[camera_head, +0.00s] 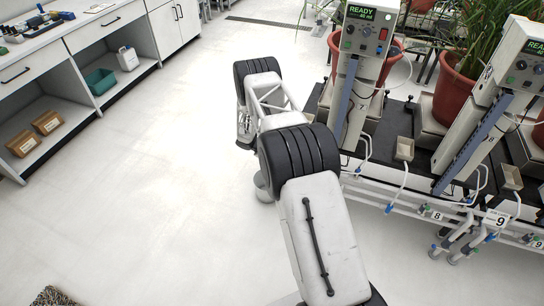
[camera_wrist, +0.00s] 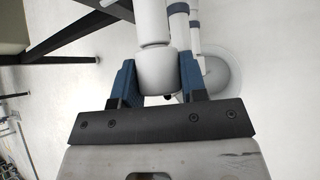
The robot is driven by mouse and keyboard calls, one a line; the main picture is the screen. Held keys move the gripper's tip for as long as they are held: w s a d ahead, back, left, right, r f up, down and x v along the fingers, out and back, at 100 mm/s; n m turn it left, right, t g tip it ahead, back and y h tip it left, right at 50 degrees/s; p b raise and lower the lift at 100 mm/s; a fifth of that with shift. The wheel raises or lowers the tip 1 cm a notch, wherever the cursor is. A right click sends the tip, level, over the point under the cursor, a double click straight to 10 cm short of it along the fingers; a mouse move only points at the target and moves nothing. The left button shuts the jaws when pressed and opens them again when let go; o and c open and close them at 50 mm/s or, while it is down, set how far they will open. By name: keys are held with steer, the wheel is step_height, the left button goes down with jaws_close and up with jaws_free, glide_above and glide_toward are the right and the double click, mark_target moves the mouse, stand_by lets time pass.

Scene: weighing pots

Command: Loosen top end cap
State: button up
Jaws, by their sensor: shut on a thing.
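In the wrist view, a white cylindrical end cap (camera_wrist: 157,72) sits on the end of a white pipe (camera_wrist: 152,22). My gripper (camera_wrist: 158,80) has its two blue fingers on either side of the cap and is shut on it. The cap is in line with the pipe; I cannot tell whether it has turned. In the head view my own arm reaches away from me, and the gripper and this cap cannot be made out there.
Thinner white pipes with blue bands (camera_wrist: 178,9) run close beside the cap. A round pale base (camera_wrist: 215,72) lies behind them. Dark frame legs (camera_wrist: 70,59) stand at left. In the head view, weighing stations (camera_head: 362,70) with plants and hoses crowd the right; open floor (camera_head: 150,190) lies left.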

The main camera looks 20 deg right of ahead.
steer(key=shift+f+n+g+y, duration=0.1)
steer(key=shift+n+g+y, duration=0.8)
steer(key=shift+g+y, duration=0.25)
steer(key=shift+n+g+y, duration=0.8)
steer(key=shift+g+y, duration=0.35)
steer(key=shift+s, duration=0.1)
steer(key=o, duration=0.9)
steer(key=v, duration=0.8)
